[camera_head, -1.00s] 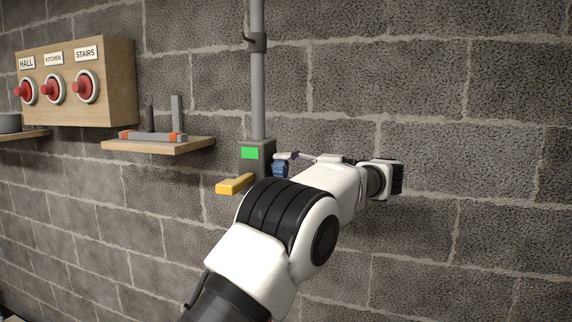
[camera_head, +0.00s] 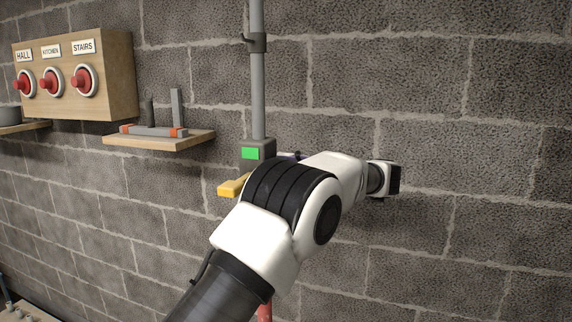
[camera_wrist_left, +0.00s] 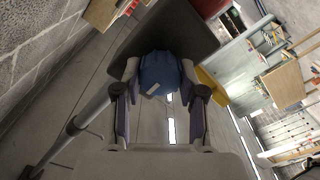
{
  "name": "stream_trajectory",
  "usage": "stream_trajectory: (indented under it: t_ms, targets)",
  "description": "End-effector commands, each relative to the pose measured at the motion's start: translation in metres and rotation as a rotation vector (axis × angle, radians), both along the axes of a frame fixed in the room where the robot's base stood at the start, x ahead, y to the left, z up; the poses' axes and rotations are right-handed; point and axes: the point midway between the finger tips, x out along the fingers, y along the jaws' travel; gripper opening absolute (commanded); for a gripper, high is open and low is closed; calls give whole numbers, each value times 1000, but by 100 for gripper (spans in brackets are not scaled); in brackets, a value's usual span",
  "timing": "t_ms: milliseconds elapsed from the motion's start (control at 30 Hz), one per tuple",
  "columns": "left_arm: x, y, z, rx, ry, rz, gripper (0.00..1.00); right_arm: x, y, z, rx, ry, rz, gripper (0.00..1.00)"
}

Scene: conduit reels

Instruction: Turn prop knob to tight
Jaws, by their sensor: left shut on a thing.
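The blue knob (camera_wrist_left: 160,75) sits on the end of a dark grey box (camera_wrist_left: 165,30) and shows between my left gripper's fingers in the left wrist view. A small white mark is on its face. My left gripper (camera_wrist_left: 164,84) is shut on the knob, one finger on each side. In the head view the grey box (camera_head: 266,149), with a green label (camera_head: 250,153), is on the wall below a vertical pipe. My white and black left arm reaches in front of it and hides the knob and most of the gripper. My right gripper is not in view.
A yellow lever (camera_head: 233,186) sticks out at the box's lower left. A wooden shelf (camera_head: 160,143) holds grey and orange parts to the left. A wooden board (camera_head: 118,85) carries red knobs labelled HALL, KITCHEN and STAIRS. The block wall at right is clear.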

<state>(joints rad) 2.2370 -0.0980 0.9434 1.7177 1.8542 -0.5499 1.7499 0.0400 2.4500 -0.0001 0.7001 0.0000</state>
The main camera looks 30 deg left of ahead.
Motion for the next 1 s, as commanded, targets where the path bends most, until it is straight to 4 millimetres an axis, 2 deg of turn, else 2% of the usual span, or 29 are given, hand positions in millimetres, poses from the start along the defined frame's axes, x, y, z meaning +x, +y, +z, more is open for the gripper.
stream_trajectory:
  t_ms: [567, 600, 667, 1000]
  targets:
    - [0, 0, 2, -6, 38, -2, 6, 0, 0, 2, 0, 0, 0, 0]
    - [0, 0, 2, -6, 38, -2, 47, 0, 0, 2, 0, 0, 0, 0]
    - [0, 0, 2, -7, 37, -1, 66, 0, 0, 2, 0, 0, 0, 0]
    - [1, -3, 0, -7, 39, -1, 66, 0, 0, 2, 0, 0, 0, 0]
